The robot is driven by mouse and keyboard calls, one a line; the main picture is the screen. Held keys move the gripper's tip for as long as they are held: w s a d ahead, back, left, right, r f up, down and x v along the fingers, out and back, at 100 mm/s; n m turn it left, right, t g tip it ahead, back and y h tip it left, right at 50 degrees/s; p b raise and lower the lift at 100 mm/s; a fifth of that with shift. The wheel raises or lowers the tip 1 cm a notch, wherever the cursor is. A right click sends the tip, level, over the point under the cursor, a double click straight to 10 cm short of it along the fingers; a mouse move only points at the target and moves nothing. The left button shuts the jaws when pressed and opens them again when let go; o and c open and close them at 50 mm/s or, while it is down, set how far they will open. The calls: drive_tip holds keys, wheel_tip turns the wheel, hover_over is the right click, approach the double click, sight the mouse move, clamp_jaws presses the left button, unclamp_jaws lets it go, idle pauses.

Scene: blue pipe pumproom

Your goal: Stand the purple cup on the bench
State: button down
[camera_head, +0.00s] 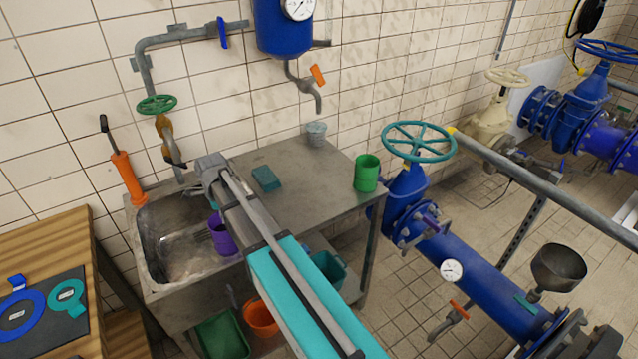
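The purple cup (221,236) shows at the right side of the sink basin, just left of my arm. My arm covers part of it, and I cannot tell whether it rests in the basin or is held. The bench (310,190) is a grey metal top joined to the sink's right side. My arm reaches up and left from the bottom of the picture, across the bench's front left part. Its far grey end is above the back of the sink. I cannot make out my gripper's fingers.
On the bench are a teal block (266,179), a grey cup (316,133) under the orange-handled tap (310,84), and a green cup (366,173) at the right edge. The bench's middle is clear. A blue valve with a teal wheel (418,142) stands at right.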

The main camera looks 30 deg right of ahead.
wheel_tip(320, 180, up, 19)
drive_tip(key=p, duration=1.8)
drive_tip(key=shift+s+p, duration=0.15)
drive_tip(key=shift+p, duration=0.15)
drive_tip(key=shift+d+r, duration=0.1)
